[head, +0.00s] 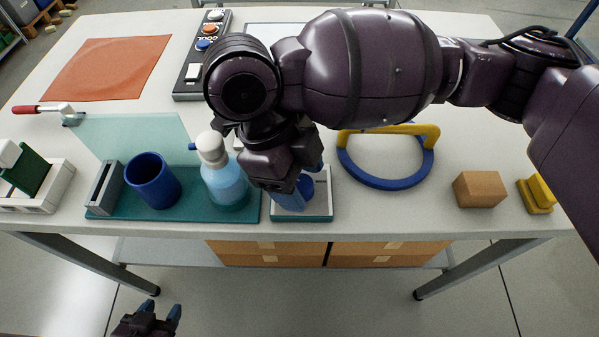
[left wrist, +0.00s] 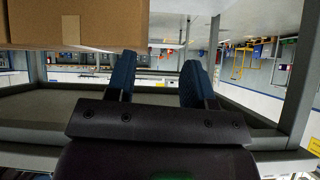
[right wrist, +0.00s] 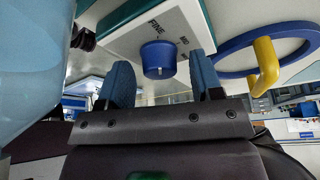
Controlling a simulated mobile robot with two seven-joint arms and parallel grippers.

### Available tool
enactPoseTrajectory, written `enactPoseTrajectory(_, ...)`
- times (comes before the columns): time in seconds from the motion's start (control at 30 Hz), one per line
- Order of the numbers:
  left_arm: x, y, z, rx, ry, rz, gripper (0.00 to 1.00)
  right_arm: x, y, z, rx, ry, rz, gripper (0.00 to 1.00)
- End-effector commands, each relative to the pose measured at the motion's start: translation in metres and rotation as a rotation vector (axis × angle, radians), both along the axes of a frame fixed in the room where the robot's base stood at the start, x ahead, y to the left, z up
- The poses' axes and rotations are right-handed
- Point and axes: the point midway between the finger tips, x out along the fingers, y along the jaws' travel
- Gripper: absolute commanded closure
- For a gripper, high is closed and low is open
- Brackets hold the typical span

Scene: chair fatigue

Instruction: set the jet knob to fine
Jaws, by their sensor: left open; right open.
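The blue jet knob (right wrist: 158,60) sticks out of a white panel (right wrist: 130,38) with printed labels, one reading FINE, in the right wrist view. In the head view the panel (head: 320,205) stands at the table's front edge, and my right arm mostly hides it. My right gripper (head: 302,188) is open at the panel. In the right wrist view its fingers (right wrist: 161,75) point at the knob, one on either side; I cannot tell whether they touch it. My left gripper (head: 160,310) is open and empty, low in front of the table.
A clear blue bottle (head: 224,180) stands close left of the panel, beside a blue cup (head: 153,180) on a teal tray (head: 180,207). Right of the panel are a blue ring with a yellow handle (head: 390,130) and a brown block (head: 480,189). Cardboard boxes (head: 265,252) sit beneath.

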Motion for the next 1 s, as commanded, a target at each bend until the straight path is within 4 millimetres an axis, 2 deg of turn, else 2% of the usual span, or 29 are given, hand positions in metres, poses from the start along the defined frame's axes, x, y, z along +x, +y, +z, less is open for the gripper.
enactPoseTrajectory(0.23,0.006,-0.001,0.008,-0.001,-0.019,-0.002,0.52,0.002,0.005,0.014,0.000,-0.005,0.000,0.40)
enactPoseTrajectory(0.43,0.009,-0.001,0.017,-0.001,-0.037,-0.002,0.52,0.007,0.017,0.049,0.001,-0.011,-0.001,0.40)
enactPoseTrajectory(0.7,0.002,-0.001,0.022,-0.002,-0.031,0.002,0.52,0.013,0.033,0.087,-0.001,-0.007,0.000,0.40)
enactPoseTrajectory(1.0,0.003,-0.002,0.022,-0.005,-0.033,0.004,0.52,0.015,0.039,0.100,0.000,-0.001,0.000,0.40)
